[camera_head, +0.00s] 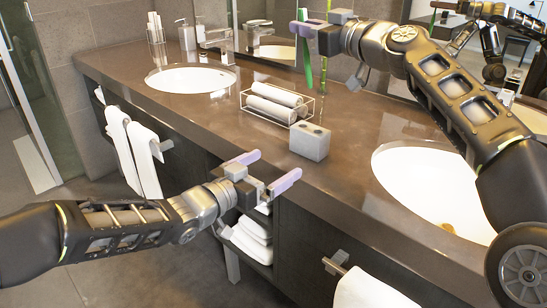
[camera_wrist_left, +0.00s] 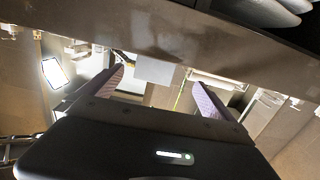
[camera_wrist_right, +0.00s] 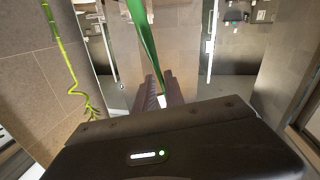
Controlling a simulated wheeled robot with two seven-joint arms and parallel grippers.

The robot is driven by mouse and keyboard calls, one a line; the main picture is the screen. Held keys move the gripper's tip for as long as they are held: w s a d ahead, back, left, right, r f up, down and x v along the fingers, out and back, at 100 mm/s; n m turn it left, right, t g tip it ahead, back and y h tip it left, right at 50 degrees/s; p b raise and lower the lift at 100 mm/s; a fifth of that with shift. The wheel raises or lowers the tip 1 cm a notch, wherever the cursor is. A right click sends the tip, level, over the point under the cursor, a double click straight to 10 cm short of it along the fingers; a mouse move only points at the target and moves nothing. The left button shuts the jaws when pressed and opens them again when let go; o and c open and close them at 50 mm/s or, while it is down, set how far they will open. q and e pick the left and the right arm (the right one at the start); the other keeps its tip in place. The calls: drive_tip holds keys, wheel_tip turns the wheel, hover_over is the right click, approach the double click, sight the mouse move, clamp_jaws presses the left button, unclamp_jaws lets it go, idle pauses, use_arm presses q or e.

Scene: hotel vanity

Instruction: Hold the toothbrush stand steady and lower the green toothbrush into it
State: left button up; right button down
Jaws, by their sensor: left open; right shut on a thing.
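The toothbrush stand (camera_head: 310,141) is a small grey block with holes in its top, upright on the brown counter. In the left wrist view the pale block (camera_wrist_left: 153,70) shows between the fingers, beyond their tips. My left gripper (camera_head: 278,163) is open and empty, in front of the counter edge and apart from the stand. My right gripper (camera_head: 298,22) is shut on the green toothbrush (camera_head: 304,68), high above the counter behind the stand. The toothbrush hangs roughly upright below the fingers. It also shows in the right wrist view (camera_wrist_right: 143,38).
A wire rack with rolled towels (camera_head: 274,101) stands just behind the stand. Sinks lie left (camera_head: 190,78) and right (camera_head: 425,185). A thin green stalk (camera_head: 324,80) rises near the toothbrush. Towels (camera_head: 130,145) hang below the counter's front edge. Counter right of the stand is clear.

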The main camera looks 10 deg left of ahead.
sight(304, 138)
use_arm(q)
drive_tip(key=r, duration=0.2)
drive_tip(key=shift+s+d+r+t, duration=0.2)
drive_tip(key=shift+d+r+t, duration=0.15)
drive_tip(key=shift+d+t, duration=0.05)
drive_tip(key=shift+w, duration=0.1)
drive_tip(key=x, duration=1.2)
drive_tip(key=shift+c, duration=0.4)
drive_tip(key=c, duration=1.4)
use_arm(e)
drive_tip(key=f+m, duration=0.1)
drive_tip(key=f, duration=0.3)
drive_tip(key=w+d+f+m, duration=0.1)
drive_tip(key=f, duration=0.1)
drive_tip(key=shift+m, duration=0.3)
